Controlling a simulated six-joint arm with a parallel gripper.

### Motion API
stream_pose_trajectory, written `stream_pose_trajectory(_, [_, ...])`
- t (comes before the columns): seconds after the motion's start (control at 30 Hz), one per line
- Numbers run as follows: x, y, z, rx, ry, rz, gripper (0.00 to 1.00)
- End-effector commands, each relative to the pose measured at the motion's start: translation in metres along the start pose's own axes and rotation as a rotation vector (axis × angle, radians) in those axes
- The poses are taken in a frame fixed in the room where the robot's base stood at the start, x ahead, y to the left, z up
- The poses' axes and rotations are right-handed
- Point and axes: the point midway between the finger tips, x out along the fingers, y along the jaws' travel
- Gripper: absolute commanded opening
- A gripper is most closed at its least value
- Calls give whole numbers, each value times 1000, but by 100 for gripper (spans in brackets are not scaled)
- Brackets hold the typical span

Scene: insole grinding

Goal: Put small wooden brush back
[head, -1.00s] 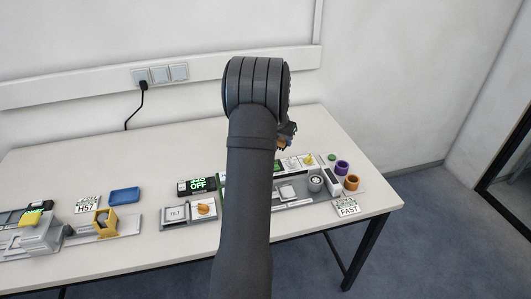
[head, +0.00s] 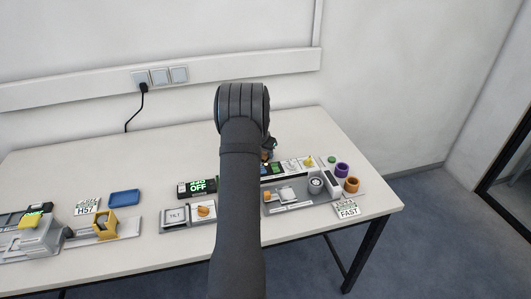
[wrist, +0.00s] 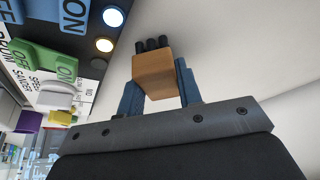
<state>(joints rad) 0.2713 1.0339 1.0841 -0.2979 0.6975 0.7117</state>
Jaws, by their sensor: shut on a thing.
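The small wooden brush (wrist: 153,74) is a light brown block with several short black bristle tufts at its far end, seen in the wrist view. My gripper (wrist: 158,88) is shut on it, with one blue finger on each side. In the head view my gripper (head: 268,147) shows only partly behind my dark arm, just behind the machine panel. The arm hides most of the brush there, and I cannot tell its exact height above the table.
Below the gripper lies a grey machine panel (head: 290,204) with switches and a knob. Purple (head: 342,170) and orange (head: 352,184) rings stand to its right. A black OFF display (head: 196,188) is to its left. A blue tray (head: 124,197) lies further left. The table's back is clear.

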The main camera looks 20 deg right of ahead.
Motion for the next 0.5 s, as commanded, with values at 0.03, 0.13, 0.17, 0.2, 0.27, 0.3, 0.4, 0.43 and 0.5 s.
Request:
stream_pose_trajectory(0.03, [0, 0, 0, 0, 0, 0, 7])
stream_pose_trajectory(0.13, [2, 0, 1, 0, 0, 0, 7])
stream_pose_trajectory(0.17, [2, 0, 1, 0, 0, 0, 7])
stream_pose_trajectory(0.2, [3, 0, 1, 0, 0, 0, 36])
stream_pose_trajectory(0.27, [2, 0, 1, 0, 0, 0, 48])
stream_pose_trajectory(0.3, [2, 0, 1, 0, 0, 0, 54])
stream_pose_trajectory(0.4, [2, 0, 1, 0, 0, 0, 54])
stream_pose_trajectory(0.43, [2, 0, 1, 0, 0, 0, 54])
stream_pose_trajectory(0.5, [2, 0, 1, 0, 0, 0, 54])
